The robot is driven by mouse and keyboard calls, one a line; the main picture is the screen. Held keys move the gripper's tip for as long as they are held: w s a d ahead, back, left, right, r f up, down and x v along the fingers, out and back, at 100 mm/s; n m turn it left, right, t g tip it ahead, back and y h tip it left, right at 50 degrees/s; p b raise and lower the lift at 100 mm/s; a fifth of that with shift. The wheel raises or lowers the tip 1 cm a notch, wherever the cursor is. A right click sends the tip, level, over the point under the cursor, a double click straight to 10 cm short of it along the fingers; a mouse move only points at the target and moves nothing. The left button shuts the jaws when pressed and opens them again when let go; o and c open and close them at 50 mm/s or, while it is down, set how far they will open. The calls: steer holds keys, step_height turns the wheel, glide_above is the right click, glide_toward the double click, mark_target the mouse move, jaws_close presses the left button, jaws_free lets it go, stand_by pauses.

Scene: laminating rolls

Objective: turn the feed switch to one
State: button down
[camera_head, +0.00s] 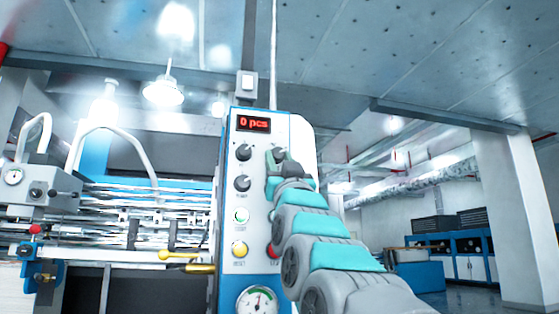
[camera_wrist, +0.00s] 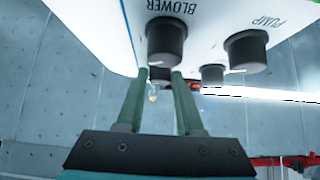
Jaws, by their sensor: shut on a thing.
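The control panel (camera_head: 262,200) of the machine stands upright in the middle of the head view, with a red "0 pcs" display (camera_head: 254,124) at its top. My gripper (camera_head: 280,161) reaches the upper right of the panel. There it is shut on a dark knob (camera_head: 277,152), whose top just shows above the gripper. In the wrist view both green fingers (camera_wrist: 159,74) close on this knob (camera_wrist: 159,75) from either side. Its label and pointer position are hidden, so I cannot confirm from a label that it is the feed switch.
The blower knob (camera_wrist: 166,42) and pump knob (camera_wrist: 246,50) sit close to my fingers, with another knob (camera_wrist: 212,74) beside them. A gauge (camera_head: 257,301) is below.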

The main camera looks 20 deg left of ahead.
steer(key=shift+d+r+n+g+y+p, duration=0.15)
steer(key=shift+n+g+y+p, duration=0.45)
steer(key=shift+n, duration=0.5)
steer(key=n+g+y+p, duration=0.1)
steer(key=n+g+y, duration=0.1)
steer(key=n, duration=0.1)
steer(key=shift+w+y, duration=0.1)
steer(key=shift+y, duration=0.2)
steer(key=shift+w+d+n+g+y+p, duration=0.2)
steer(key=shift+n+g+y, duration=0.4)
steer(key=shift+n+g, duration=0.4)
steer(key=shift+s+d+n+g+y+p, duration=0.1)
steer(key=shift+n+g+y+p, duration=0.15)
steer(key=shift+n+g+y, duration=0.75)
steer(key=shift+w+d+r+n+g, duration=0.1)
steer(key=shift+n+g, duration=1.7)
steer(key=shift+n, duration=0.65)
steer(key=shift+w+d+r+n+g, duration=0.1)
steer(key=shift+n+g, duration=1.7)
steer(key=shift+n, duration=0.65)
steer(key=shift+n+g, duration=0.3)
steer(key=shift+n, duration=0.2)
steer(key=c, duration=0.5)
jaws_free()
steer(key=shift+c, duration=0.2)
